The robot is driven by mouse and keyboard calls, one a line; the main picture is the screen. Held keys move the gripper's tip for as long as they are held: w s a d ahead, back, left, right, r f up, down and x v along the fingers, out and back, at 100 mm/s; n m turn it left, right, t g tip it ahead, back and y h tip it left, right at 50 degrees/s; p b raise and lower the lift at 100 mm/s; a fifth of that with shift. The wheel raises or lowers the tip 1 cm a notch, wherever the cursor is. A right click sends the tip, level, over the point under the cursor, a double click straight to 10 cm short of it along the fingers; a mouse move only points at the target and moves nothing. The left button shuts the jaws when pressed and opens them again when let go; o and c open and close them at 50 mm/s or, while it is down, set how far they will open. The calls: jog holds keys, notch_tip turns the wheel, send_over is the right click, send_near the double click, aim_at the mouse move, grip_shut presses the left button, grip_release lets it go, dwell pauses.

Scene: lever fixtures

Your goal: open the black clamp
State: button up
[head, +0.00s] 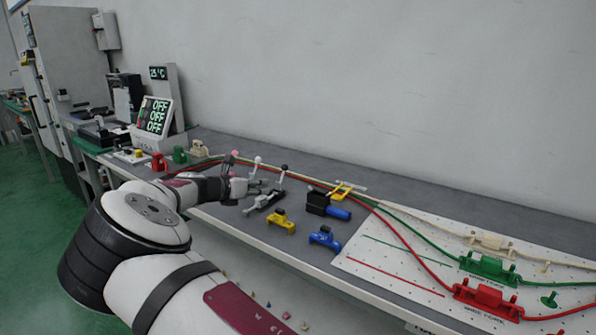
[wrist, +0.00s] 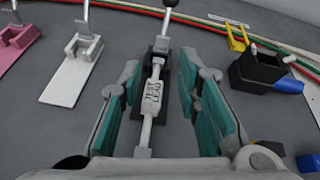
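The black clamp (wrist: 152,95) lies between my spread fingers in the wrist view. My gripper (wrist: 168,95) is open, one teal-padded finger on each side of the bar, with visible gaps. In the head view my gripper (head: 251,188) is at the clamp's left end.
A white clamp (wrist: 75,65) and a pink clamp (wrist: 20,45) stand to the left in the wrist view. A black box with a blue part (wrist: 262,72) is to the right. Yellow (head: 280,222) and blue (head: 325,238) pieces lie near the bench's front edge. Cables run behind.

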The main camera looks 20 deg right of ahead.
jog(key=d+r+p+v, duration=0.1)
jog(key=p+v, duration=0.1)
jog(key=v, duration=0.5)
jog(key=s+d+r+m+g+y+p, duration=0.2)
jog(key=s+d+r+m+p, duration=0.1)
jog(key=s, duration=0.4)
jog(key=s+d+r+m+g+y+p, duration=0.2)
jog(key=s+d+r+m+p, duration=0.1)
jog(key=s+d+r+m, duration=0.2)
jog(key=shift+s+d+r+m+g+p, duration=0.35)
jog(key=shift+s+d+m, duration=0.9)
jog(key=shift+s, duration=0.5)
